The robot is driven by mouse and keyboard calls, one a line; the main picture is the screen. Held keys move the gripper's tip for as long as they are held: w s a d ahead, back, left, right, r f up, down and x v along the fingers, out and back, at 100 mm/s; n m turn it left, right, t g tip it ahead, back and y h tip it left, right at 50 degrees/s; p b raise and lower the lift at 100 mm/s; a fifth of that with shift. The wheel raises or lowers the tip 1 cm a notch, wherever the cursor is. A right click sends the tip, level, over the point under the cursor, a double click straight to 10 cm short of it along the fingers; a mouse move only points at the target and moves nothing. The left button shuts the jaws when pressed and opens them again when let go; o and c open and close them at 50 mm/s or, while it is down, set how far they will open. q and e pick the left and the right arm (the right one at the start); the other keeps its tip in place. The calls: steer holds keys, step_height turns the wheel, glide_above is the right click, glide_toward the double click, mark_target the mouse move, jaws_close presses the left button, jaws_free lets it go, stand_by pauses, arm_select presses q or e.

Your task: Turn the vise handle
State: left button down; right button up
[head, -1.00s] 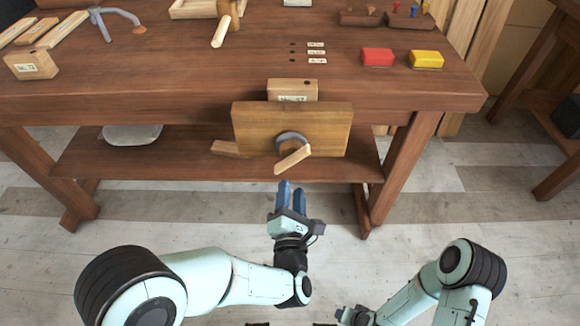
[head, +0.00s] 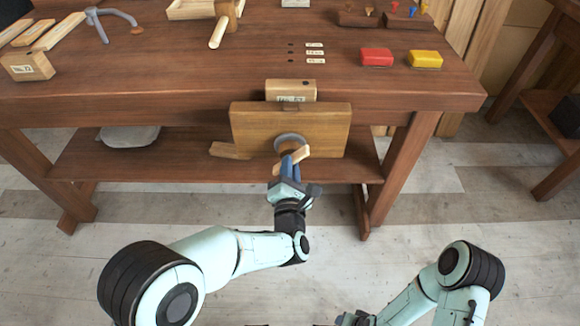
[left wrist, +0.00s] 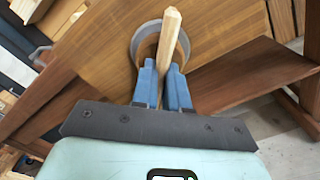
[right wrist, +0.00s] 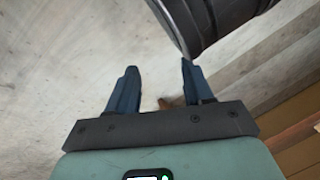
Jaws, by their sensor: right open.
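The vise has a broad wooden front jaw (head: 250,128) on the bench's front, with a grey round collar and a pale wooden handle (head: 300,155) slanting across it. The handle and collar (left wrist: 182,32) also show in the left wrist view. My left gripper (head: 290,166) has come up to the handle from below. In the left wrist view its blue fingers (left wrist: 161,70) lie close on either side of the handle (left wrist: 167,42) and appear to pinch it. My right gripper (right wrist: 157,75) is open and empty, low over the floor, mostly cut off in the head view.
A labelled wooden block (head: 290,90) sits just behind the jaw. The workbench (head: 150,75) carries a red block (head: 376,57), a yellow block (head: 425,59), a mallet and a clamp. A lower shelf (head: 100,165) runs behind the vise. The floor in front is clear.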

steer(key=shift+f, duration=0.1)
arm_select(q)
steer(key=shift+m, duration=4.5)
arm_select(e)
steer(key=shift+s+f, duration=0.35)
steer(key=shift+s, duration=0.05)
arm_select(q)
steer(key=shift+d+f, duration=0.1)
steer(key=c, duration=1.1)
jaws_free()
steer(key=shift+s, duration=0.1)
steer(key=shift+c, duration=0.2)
steer(key=s, duration=1.3)
steer(key=shift+s+p, duration=0.2)
steer(key=shift+p, duration=0.15)
arm_select(e)
steer(key=shift+w+a+r, duration=0.1)
steer(key=shift+w+r, duration=1.05)
